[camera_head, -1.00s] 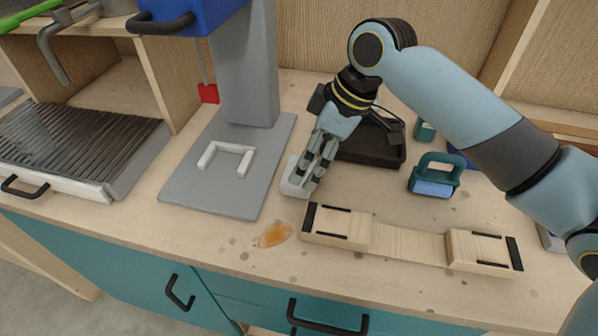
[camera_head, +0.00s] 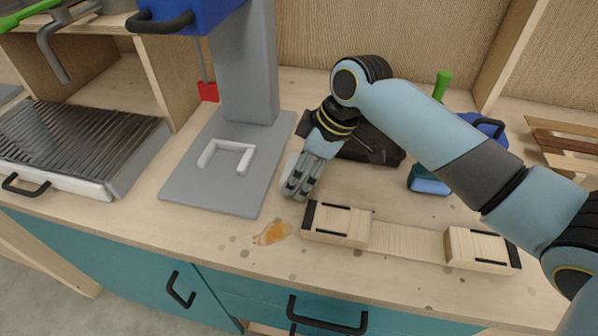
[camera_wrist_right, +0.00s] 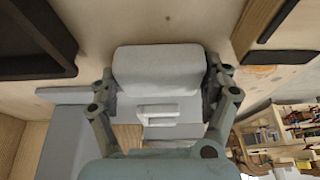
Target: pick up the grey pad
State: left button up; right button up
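The grey pad (camera_head: 288,168) is a light grey rounded block on the counter, just right of the grey base plate. My right gripper (camera_head: 297,190) points down over it and hides much of it in the head view. In the right wrist view the pad (camera_wrist_right: 160,70) sits between the two spread fingers of my right gripper (camera_wrist_right: 160,90), one finger close along each side. Whether the fingers press on it cannot be told. My left gripper is not in view.
A grey stand (camera_head: 215,195) with a white bracket (camera_head: 226,157) is left of the pad. A wooden holder (camera_head: 410,240) lies in front to the right, an orange spill (camera_head: 272,233) in front. A black tray (camera_head: 375,150) and a blue-based item (camera_head: 430,182) stand behind and right.

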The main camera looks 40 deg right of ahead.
jog(key=shift+c, duration=0.5)
jog(key=shift+r, duration=0.55)
notch_tip(320, 180, up, 3)
jog(key=shift+f, duration=0.1)
jog(key=shift+s+d+r, duration=0.7)
jog(key=shift+d+r, duration=0.5)
jog(key=shift+d, duration=0.6)
jog(key=shift+s+d+r, duration=0.75)
jog(key=shift+d+r, duration=0.4)
jog(key=shift+d, duration=0.65)
jog(key=shift+s+d+r, duration=0.7)
jog(key=shift+d+r, duration=0.5)
jog(key=shift+d, duration=0.6)
